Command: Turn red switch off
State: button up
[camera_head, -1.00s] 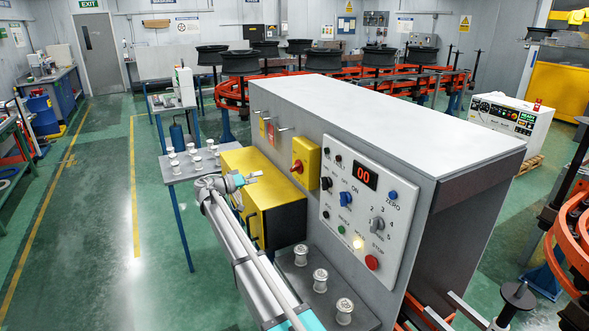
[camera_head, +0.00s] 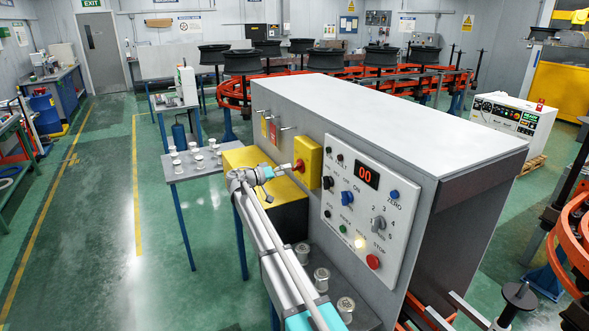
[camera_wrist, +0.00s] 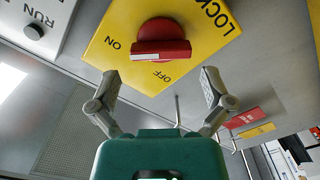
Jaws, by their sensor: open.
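The red switch (camera_wrist: 161,42) is a round rotary knob with a raised grip bar, set on a yellow plate (camera_wrist: 105,45) marked ON, OFF and LOCK. In the wrist view its bar lies across the picture, with a white mark at its lower edge. The switch also shows in the head view (camera_head: 301,166) on the grey cabinet's front. My gripper (camera_wrist: 160,88) is open, its two fingers spread on either side below the knob in the wrist view. It looks apart from the knob. In the head view my gripper (camera_head: 284,170) points at the switch from the left.
A white control panel (camera_head: 335,185) with buttons, knobs and a red "00" display is right of the switch. Several spools (camera_head: 321,279) stand on the ledge below. A yellow box (camera_head: 285,205) sits under my arm. Metal pegs and red and yellow tags (camera_wrist: 245,118) are nearby.

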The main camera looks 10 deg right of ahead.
aim_at(294, 168)
jog(key=shift+x, duration=2.1)
